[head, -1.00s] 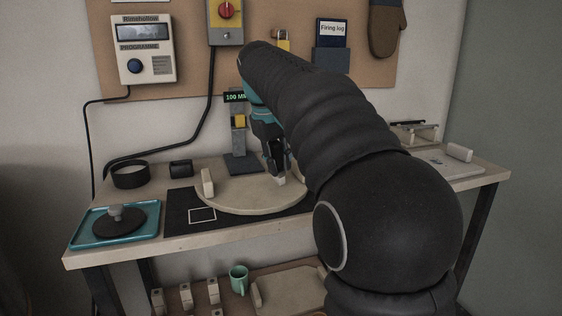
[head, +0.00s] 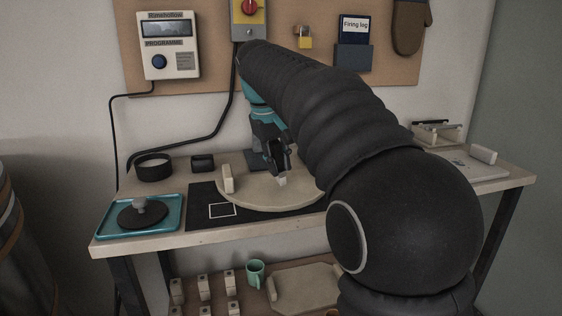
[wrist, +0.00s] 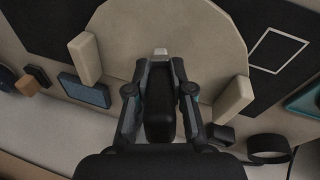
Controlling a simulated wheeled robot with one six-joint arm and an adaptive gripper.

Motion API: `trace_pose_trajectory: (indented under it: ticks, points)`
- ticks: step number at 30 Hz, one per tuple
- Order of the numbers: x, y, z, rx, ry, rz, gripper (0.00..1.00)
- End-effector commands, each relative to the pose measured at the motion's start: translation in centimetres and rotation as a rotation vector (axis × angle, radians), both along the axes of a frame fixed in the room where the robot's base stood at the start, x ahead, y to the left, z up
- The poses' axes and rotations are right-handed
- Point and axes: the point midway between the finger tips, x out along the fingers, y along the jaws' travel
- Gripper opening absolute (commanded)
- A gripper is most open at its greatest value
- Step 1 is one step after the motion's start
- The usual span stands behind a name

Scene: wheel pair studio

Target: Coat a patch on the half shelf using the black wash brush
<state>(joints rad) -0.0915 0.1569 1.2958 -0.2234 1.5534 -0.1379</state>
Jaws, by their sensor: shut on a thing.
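The half shelf (head: 250,199) is a pale beige, round-edged slab on the bench; it also shows in the wrist view (wrist: 195,30). My gripper (head: 278,166) is over it, pointing down, and is shut on the black wash brush. In the wrist view, the brush's dark body (wrist: 159,112) lies between the fingers and its pale tip (wrist: 160,52) shows past the fingertips (wrist: 160,64). The tip is at or just above the slab; I cannot tell whether it touches. No coated patch is clear on the visible surface.
Pale blocks stand at the slab's edge, one on the left (head: 227,178). A black mat (head: 203,196) with a white square outline lies beneath. A teal tray (head: 104,229) with a knobbed dark disc is left. A black ring (head: 153,168) is behind. My arm hides the right middle.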

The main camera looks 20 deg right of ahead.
Motion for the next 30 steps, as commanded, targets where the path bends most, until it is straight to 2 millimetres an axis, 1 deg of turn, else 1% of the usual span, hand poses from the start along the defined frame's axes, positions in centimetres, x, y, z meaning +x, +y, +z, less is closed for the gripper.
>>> trace_pose_trajectory:
  ticks: [8, 25, 30]
  points:
    - [0.0, 0.0, 0.0, 0.0, 0.0, 0.0, 0.0]
    - [0.0, 0.0, -1.1, 0.0, 0.0, 0.0, 0.0]
    - [0.0, 0.0, -1.1, 0.0, 0.0, 0.0, 0.0]
